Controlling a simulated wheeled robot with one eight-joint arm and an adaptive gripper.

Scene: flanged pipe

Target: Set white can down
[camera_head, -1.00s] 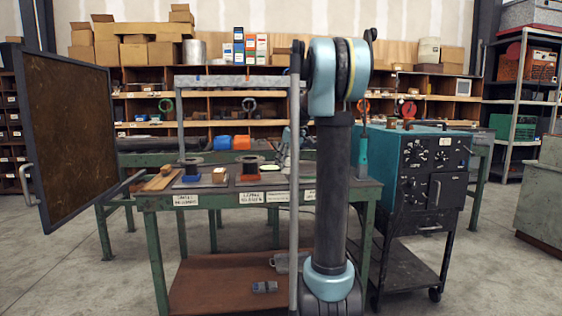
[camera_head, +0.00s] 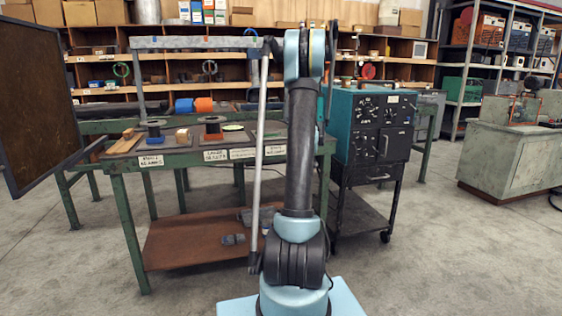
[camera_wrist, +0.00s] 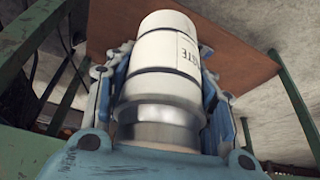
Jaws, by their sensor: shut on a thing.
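The white can (camera_wrist: 165,48) fills the middle of the wrist view, with dark lettering on its label and a bare metal band at its near end. My gripper (camera_wrist: 156,80) is shut around the can, one blue finger on each side. The brown lower shelf (camera_wrist: 108,22) of the green workbench shows beyond the can; I cannot tell how far it is or whether the can touches it. In the head view, the same shelf (camera_head: 175,240) is under the workbench (camera_head: 125,215).
Labelled stations and several parts stand on the bench top. A teal and black machine (camera_head: 375,135) on a cart stands to the right. Open concrete floor (camera_head: 430,260) lies at right.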

